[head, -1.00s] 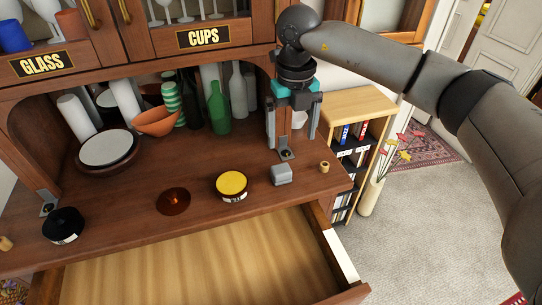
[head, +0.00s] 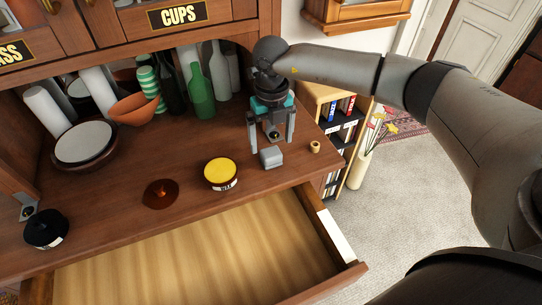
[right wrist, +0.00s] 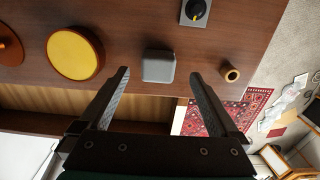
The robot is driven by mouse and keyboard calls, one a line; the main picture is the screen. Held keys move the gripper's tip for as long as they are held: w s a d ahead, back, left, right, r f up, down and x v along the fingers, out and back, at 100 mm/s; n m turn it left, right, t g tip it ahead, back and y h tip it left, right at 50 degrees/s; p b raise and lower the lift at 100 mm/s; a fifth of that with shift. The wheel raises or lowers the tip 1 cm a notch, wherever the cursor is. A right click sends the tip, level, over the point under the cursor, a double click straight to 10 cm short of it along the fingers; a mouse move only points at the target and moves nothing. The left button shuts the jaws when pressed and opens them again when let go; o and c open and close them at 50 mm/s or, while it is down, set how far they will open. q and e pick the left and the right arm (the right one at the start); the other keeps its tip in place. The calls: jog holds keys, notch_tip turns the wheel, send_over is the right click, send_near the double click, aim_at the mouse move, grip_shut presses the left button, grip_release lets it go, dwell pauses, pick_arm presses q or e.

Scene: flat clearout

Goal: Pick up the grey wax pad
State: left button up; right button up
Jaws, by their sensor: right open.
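The grey wax pad (head: 271,157) is a small rounded grey block on the wooden desk top, near the front edge above the open drawer. It also shows in the right wrist view (right wrist: 158,66), just beyond the fingertips and between their lines. My right gripper (head: 271,148) is open and empty, pointing down, with its fingers just behind and above the pad in the head view. In the right wrist view the open right gripper (right wrist: 159,78) has a finger on each side, and no contact shows. My left gripper is not in view.
A yellow-topped round tin (head: 221,173) stands left of the pad and a small tan cylinder (head: 315,146) right of it. A brown disc (head: 160,194) and a black round tin (head: 46,228) lie farther left. The open drawer (head: 200,262) is empty where seen. Bottles (head: 201,98) stand behind.

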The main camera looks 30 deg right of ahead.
aim_at(271, 152)
notch_tip(271, 152, down, 5)
jog(key=shift+s+a, duration=0.1)
jog(key=shift+s, duration=0.05)
jog(key=c, duration=1.5)
